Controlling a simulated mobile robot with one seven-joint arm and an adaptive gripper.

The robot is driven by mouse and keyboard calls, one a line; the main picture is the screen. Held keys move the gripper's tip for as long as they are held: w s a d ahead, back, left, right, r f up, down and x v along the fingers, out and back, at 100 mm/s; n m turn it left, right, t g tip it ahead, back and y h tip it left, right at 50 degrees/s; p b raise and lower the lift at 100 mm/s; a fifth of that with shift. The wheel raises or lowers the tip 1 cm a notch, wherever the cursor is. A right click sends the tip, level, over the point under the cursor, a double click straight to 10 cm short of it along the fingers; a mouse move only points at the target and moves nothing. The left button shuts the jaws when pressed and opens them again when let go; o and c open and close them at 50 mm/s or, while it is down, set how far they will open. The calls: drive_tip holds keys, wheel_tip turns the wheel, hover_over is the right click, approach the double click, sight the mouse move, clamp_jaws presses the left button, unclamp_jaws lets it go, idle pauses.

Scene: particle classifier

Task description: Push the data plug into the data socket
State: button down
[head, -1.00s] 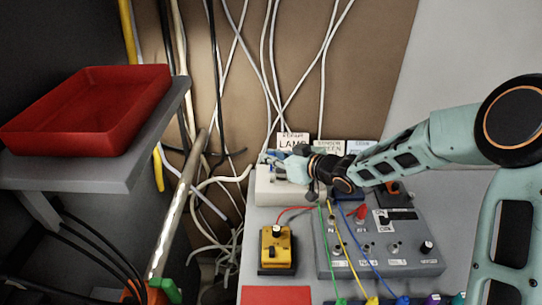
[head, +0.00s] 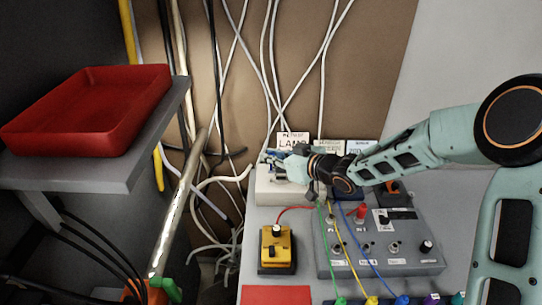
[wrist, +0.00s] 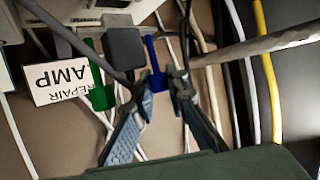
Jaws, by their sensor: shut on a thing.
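My gripper (wrist: 160,86) has its two fingertips closed in on a slim blue piece (wrist: 155,62), which looks like the data plug; the fingers partly hide its near end. In the head view my gripper (head: 277,160) is over the rear of a white box (head: 270,186), with a bit of blue at its tips. A dark grey plug (wrist: 125,50) and a green piece (wrist: 98,78) are left of the blue piece in the wrist view. I cannot pick out the data socket or tell whether the blue piece touches it.
Loose cables and a metal pole (head: 180,200) are to the left. A yellow box (head: 277,248) and grey control panel (head: 375,250) are in front. A red tray (head: 90,105) sits on a shelf.

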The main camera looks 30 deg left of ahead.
drive_tip(key=shift+f+b, duration=1.05)
drive_tip(key=shift+f, duration=0.3)
drive_tip(key=c, duration=1.8)
unclamp_jaws()
drive_tip(key=v, duration=1.2)
